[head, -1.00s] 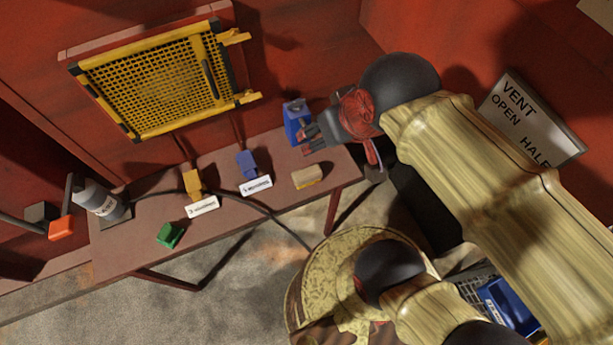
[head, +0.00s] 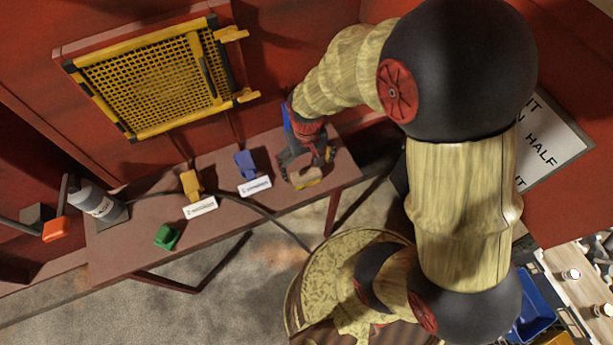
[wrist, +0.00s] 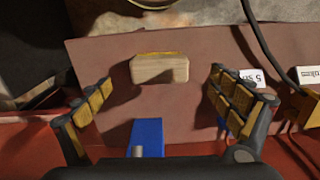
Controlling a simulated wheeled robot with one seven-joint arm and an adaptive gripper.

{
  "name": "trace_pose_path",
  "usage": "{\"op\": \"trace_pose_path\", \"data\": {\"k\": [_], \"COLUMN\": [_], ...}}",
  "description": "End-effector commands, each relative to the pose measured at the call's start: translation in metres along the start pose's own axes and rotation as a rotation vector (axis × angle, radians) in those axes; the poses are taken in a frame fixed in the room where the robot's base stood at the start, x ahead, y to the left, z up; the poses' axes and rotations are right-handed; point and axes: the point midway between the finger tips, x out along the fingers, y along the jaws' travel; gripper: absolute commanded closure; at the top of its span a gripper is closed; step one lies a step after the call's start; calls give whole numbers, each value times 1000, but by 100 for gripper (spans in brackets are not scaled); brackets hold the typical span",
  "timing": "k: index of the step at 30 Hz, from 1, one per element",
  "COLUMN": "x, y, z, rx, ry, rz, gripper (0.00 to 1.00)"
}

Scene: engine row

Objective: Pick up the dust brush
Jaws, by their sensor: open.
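The dust brush, a small pale wooden block with a yellow bristle edge (head: 307,179), lies on the right end of the reddish bench. In the wrist view the brush (wrist: 160,69) is just beyond the fingertips, roughly centred between them and crosswise. My gripper (head: 306,166) is over the right end of the bench, close above the brush and partly covering it in the head view. In the wrist view its two fingers (wrist: 160,88) are spread wide with nothing between the tips. I cannot tell the exact height above the brush.
A blue object (wrist: 147,137) stands near the gripper on the wall side. Blue (head: 245,164) and yellow (head: 191,184) parts with white labels, a green block (head: 168,236), a grey bottle (head: 101,203) and a dark cable are along the bench (head: 145,254).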

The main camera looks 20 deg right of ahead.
Motion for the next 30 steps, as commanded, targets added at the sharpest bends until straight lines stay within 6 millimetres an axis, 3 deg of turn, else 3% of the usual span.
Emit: {"op": "trace_pose_path", "data": {"k": [16,24,30], "x": [62,65,65], "y": [1,1,1], "z": [-6,-6,-6], "rx": [-1,-1,-1], "ry": [-3,0,-1], "rz": [0,0,0], "gripper": [7,7,18]}}
